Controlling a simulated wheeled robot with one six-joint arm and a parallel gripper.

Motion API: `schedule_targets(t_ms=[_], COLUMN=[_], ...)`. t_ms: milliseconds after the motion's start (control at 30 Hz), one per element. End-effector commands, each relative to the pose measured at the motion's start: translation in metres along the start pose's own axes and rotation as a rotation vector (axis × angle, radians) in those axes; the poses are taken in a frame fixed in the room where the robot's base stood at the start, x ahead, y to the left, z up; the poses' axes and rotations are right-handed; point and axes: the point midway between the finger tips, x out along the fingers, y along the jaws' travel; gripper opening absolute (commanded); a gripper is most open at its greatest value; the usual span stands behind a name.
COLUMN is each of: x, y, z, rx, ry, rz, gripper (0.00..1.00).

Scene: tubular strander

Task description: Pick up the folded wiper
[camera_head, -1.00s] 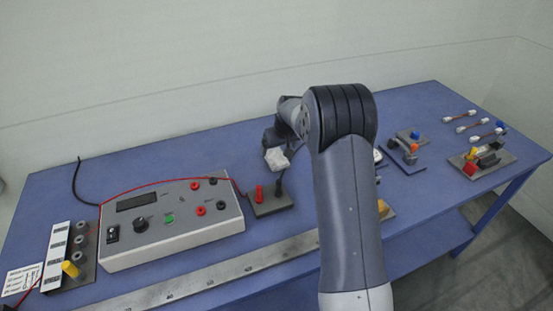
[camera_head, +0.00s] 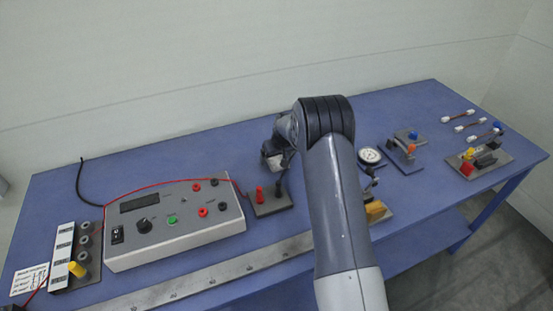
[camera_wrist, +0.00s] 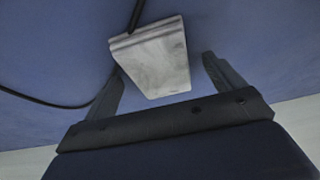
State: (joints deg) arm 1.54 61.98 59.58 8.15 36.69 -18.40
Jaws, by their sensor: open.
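The folded wiper (camera_wrist: 155,60) is a pale grey-white, flat folded pad on the blue table in the wrist view. My gripper (camera_wrist: 164,67) is open, with one finger on each side of the wiper and gaps visible between. I cannot tell how far above the table the fingertips are. In the head view only a small pale part of the wiper (camera_head: 275,162) shows below my dark gripper (camera_head: 270,148), and my arm hides much of the area behind it.
A dark cable (camera_wrist: 45,102) runs close beside the wiper. A small stand with a red post (camera_head: 272,201) is in front of it, and a control box (camera_head: 175,225) is to the left. A round gauge (camera_head: 370,155) is to the right of my arm.

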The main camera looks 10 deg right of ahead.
Motion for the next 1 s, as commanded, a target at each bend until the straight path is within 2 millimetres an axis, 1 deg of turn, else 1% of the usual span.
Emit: schedule_targets(t_ms=[767,800,867,1000], x=[0.0042,0.004,0.0035,0.0035], y=[0.0002,0.0002,0.0002,0.0001], z=[0.002,0.002,0.0018,0.0018], rx=[0.0,0.0,0.0,0.0], ry=[0.0,0.0,-0.001,-0.001], rz=[0.0,0.0,0.0,0.0], gripper=[0.89,0.88,0.83,0.72])
